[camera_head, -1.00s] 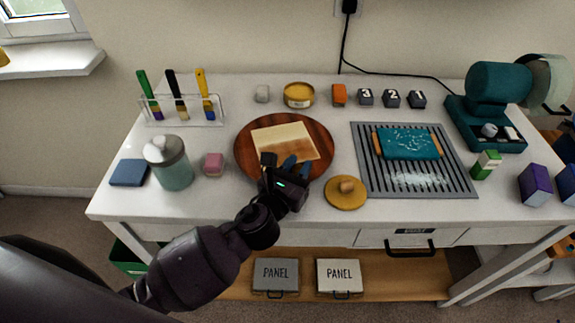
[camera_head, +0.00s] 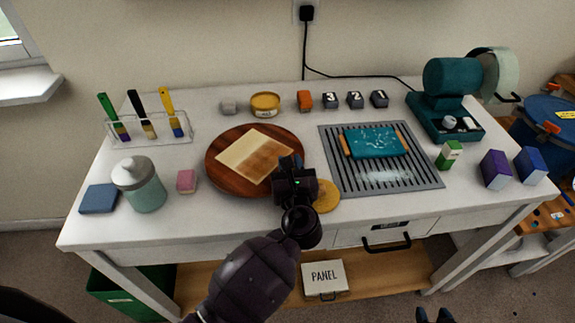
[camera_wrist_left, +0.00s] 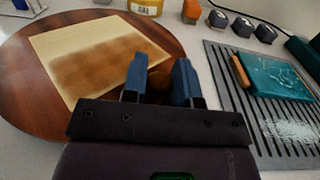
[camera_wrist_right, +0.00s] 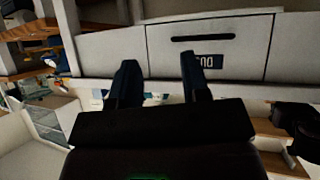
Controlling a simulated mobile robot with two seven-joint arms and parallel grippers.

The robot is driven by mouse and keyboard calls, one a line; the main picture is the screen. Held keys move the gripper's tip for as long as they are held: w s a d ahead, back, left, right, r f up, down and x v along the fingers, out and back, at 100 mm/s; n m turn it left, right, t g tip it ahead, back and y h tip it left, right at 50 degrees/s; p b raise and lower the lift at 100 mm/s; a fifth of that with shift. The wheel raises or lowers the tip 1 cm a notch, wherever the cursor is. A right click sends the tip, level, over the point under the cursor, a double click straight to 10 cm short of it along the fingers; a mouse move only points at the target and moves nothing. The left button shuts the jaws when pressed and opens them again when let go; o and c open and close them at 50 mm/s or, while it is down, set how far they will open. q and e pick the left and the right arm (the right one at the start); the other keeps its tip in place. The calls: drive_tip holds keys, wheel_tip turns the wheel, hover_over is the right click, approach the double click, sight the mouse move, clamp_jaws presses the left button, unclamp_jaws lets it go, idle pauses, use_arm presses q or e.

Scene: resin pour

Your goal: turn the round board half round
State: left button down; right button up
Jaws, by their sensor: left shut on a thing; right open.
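The round board (camera_head: 222,179) is dark reddish wood and lies on the white table. A square pale panel (camera_head: 240,153) with a brown stain lies on it, its stained side toward the right. My left gripper (camera_head: 291,163) is at the board's right edge. In the left wrist view its blue fingers (camera_wrist_left: 160,75) close around a small brown knob (camera_wrist_left: 159,83) at the rim of the board (camera_wrist_left: 32,100). The gripper hides part of that rim in the head view. My right gripper (camera_head: 433,316) is open and empty, low in front of the table; it also shows in the right wrist view (camera_wrist_right: 157,72).
A yellow lid (camera_head: 327,197) lies close beside my left gripper. A pink block (camera_head: 187,181) and a teal jar (camera_head: 143,190) stand to the left. Small blocks and a yellow tin (camera_head: 265,104) stand behind.

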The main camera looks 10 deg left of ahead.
use_arm(q)
drive_tip(key=c, duration=1)
unclamp_jaws()
drive_tip(key=shift+o, duration=0.2)
drive_tip(key=shift+v, duration=5.4)
